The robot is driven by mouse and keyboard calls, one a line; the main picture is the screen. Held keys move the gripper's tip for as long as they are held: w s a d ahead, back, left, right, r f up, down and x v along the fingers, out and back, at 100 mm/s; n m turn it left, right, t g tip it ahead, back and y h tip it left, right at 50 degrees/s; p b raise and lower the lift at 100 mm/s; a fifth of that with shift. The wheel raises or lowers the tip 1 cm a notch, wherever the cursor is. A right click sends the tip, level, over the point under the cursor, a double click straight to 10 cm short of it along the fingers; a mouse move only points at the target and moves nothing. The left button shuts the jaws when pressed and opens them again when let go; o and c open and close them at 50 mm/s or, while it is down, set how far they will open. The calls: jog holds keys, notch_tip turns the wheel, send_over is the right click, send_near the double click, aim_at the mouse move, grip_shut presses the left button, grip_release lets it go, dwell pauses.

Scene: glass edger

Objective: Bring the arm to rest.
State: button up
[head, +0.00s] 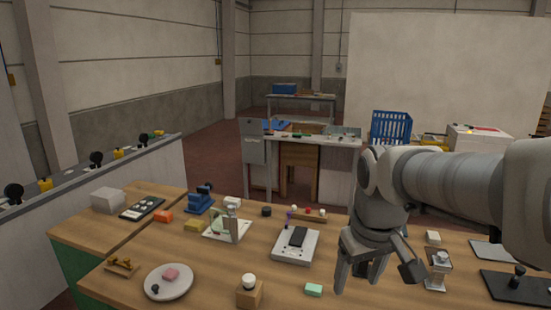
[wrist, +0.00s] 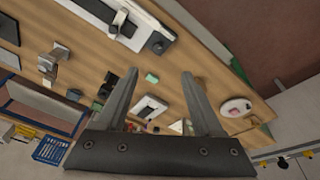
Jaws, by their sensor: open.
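My gripper (head: 377,270) hangs from my raised arm above the right half of the wooden workbench (head: 205,270). In the head view its fingers point down and stand apart. The wrist view shows my gripper (wrist: 160,90) too, with two grey fingers spread and nothing between them but the bench far below. My gripper is open, empty and clear of the bench top. Its fingers hide a small part of the bench in the head view.
Below lie a green block (head: 313,290), a white device with a black top (head: 297,245), a wooden block with a white knob (head: 249,290) and a round plate (head: 169,282). A metal fixture (head: 437,270) stands right of my gripper. A blue crate (head: 391,127) is behind.

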jog(key=s+m+t, duration=0.2)
jog(key=s, duration=0.9)
jog(key=shift+r+m+t, duration=0.25)
jog(key=shift+m+t, duration=0.15)
